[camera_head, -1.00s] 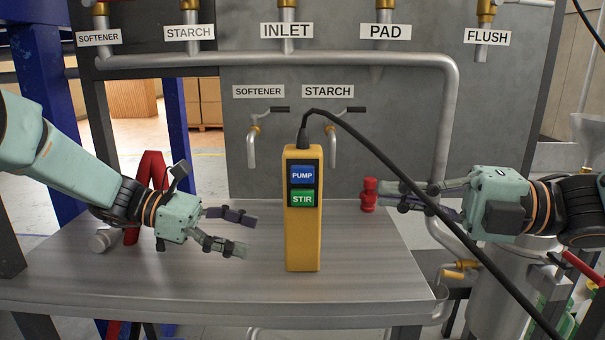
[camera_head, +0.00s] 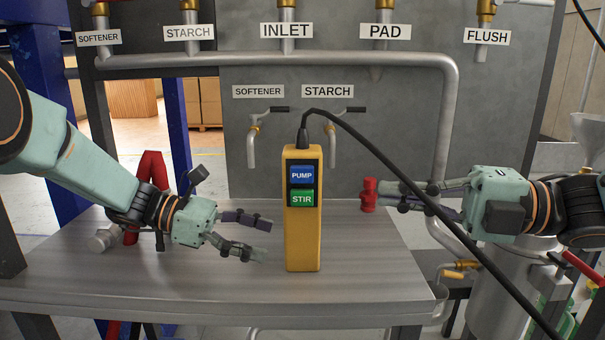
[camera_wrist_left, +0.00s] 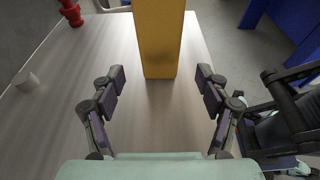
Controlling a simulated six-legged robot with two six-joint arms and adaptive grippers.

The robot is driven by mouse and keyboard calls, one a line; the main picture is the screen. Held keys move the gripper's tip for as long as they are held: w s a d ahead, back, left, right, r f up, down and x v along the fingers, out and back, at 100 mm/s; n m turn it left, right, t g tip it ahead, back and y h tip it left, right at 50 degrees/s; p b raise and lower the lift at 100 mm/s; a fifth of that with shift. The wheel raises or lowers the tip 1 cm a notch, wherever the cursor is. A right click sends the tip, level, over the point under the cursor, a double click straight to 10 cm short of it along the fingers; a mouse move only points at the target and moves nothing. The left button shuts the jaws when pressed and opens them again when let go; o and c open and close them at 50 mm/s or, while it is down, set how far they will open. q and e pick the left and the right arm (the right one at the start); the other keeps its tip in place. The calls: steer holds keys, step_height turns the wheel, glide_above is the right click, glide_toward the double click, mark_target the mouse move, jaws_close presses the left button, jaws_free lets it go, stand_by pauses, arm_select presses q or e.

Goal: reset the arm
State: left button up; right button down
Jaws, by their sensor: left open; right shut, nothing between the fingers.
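My left gripper (camera_head: 266,240) is open and empty above the metal table, just left of the yellow control box (camera_head: 302,245). The box stands upright with a blue PUMP button (camera_head: 302,174) and a green STIR button (camera_head: 302,197). In the left wrist view the two spread fingers of my left gripper (camera_wrist_left: 160,82) point toward the lower part of the yellow box (camera_wrist_left: 158,40), with a gap before it. My right gripper (camera_head: 385,194) is shut at the table's right side, its tips by a small red fitting (camera_head: 369,195). The cable crosses in front of its fingers.
The metal table (camera_head: 150,285) has free room at front left. A black cable (camera_head: 390,166) runs from the box top to the lower right. A red part (camera_head: 150,170) and a grey cylinder (camera_head: 103,240) are behind my left arm. Pipes and small taps (camera_head: 252,145) stand behind.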

mark_target(296, 246)
arm_select(q)
steer(key=x, duration=0.7)
steer(key=shift+f, duration=0.1)
steer(key=shift+a, duration=0.1)
